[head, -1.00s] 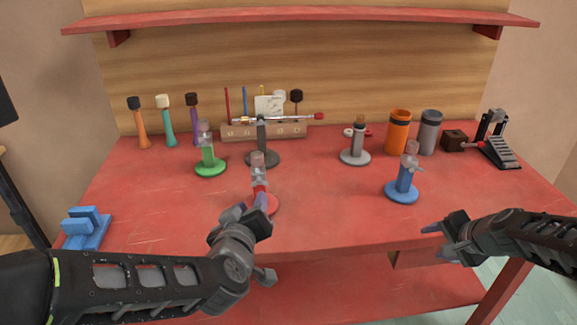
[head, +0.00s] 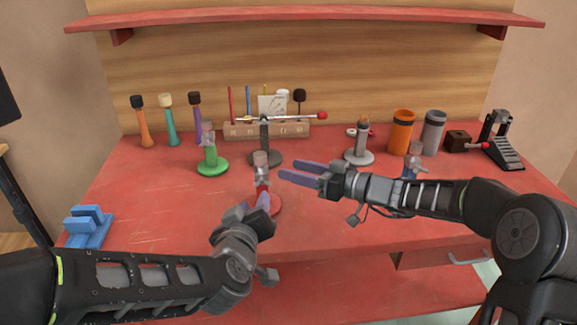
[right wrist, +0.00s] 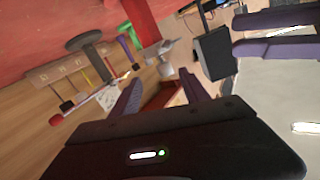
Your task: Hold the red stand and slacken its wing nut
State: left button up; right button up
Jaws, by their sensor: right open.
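The red stand (head: 263,188) stands upright near the front middle of the table, its round base partly hidden by my left gripper. Its pale clamp top with the wing nut (head: 261,171) is small; the wing's angle is unclear. My left gripper (head: 253,202) is low at the near side of the post, fingers apart; in the right wrist view its fingers (right wrist: 272,36) look parted and short of the red post (right wrist: 142,18). My right gripper (head: 283,168) is open and empty, just right of the clamp top and pointing left at it. The clamp top (right wrist: 165,65) shows ahead between its fingers.
A green stand (head: 211,158) is left behind, a dark stand (head: 265,150) with a rod behind, a grey stand (head: 360,150) at right. A blue stand (head: 414,160) is partly hidden behind my right arm.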

aim_at(260, 157)
jog(key=shift+w+a+r+n+y, duration=0.25)
jog(key=shift+a+n, duration=0.3)
jog(key=shift+n, duration=0.15)
jog(key=shift+w+a+r+n+y, duration=0.15)
jog(key=shift+w+a+n+y, duration=0.1)
jog(key=shift+a+n, duration=0.35)
jog(key=shift+x, duration=3.8)
jog(key=shift+c, duration=0.2)
grip_shut()
